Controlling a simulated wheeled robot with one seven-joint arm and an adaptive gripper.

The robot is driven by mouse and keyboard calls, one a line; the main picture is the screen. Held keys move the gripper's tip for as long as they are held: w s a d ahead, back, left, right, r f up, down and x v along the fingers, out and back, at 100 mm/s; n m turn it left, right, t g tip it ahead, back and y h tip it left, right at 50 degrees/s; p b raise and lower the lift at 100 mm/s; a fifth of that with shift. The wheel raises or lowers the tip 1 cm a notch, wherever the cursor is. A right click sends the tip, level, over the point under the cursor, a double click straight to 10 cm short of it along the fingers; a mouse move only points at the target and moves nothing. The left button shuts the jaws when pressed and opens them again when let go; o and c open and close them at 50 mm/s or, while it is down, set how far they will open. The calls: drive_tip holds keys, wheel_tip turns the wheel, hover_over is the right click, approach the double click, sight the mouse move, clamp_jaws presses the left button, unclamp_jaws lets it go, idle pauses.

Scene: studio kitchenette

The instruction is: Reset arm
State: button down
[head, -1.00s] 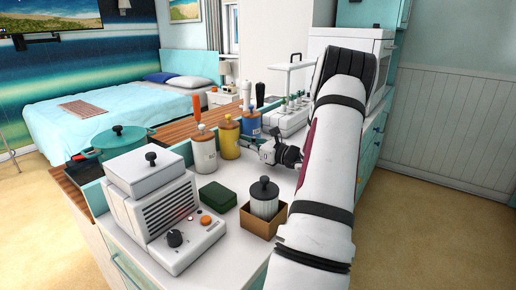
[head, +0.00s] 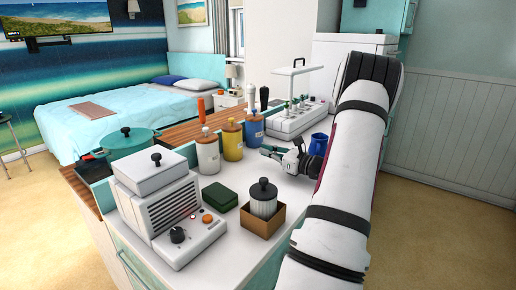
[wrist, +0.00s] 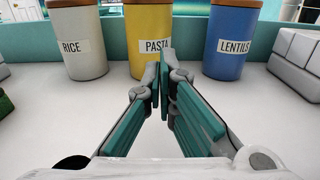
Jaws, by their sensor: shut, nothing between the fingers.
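My gripper (head: 268,151) is above the white counter (head: 270,182), in front of the canisters. In the wrist view its two teal-padded fingers (wrist: 160,75) meet at the tips with nothing between them. Behind the fingers stand a white RICE canister (wrist: 78,42), a yellow PASTA canister (wrist: 148,35) and a blue LENTILS canister (wrist: 230,40). The fingertips overlap the lower part of the PASTA canister in the picture; I cannot tell how far apart they are. My arm reaches in from the right of the head view.
A white appliance with a knob (head: 170,205), a green block (head: 219,197) and a brown box holding a lidded jar (head: 262,217) stand at the front. A blue jug (head: 318,144) is beside my arm. A planter with a lamp bar (head: 297,120) is at the back.

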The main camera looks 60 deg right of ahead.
drive_tip(key=s, duration=0.6)
drive_tip(key=shift+a, duration=0.35)
drive_tip(key=shift+r+p, duration=0.1)
drive_tip(key=shift+p, duration=0.25)
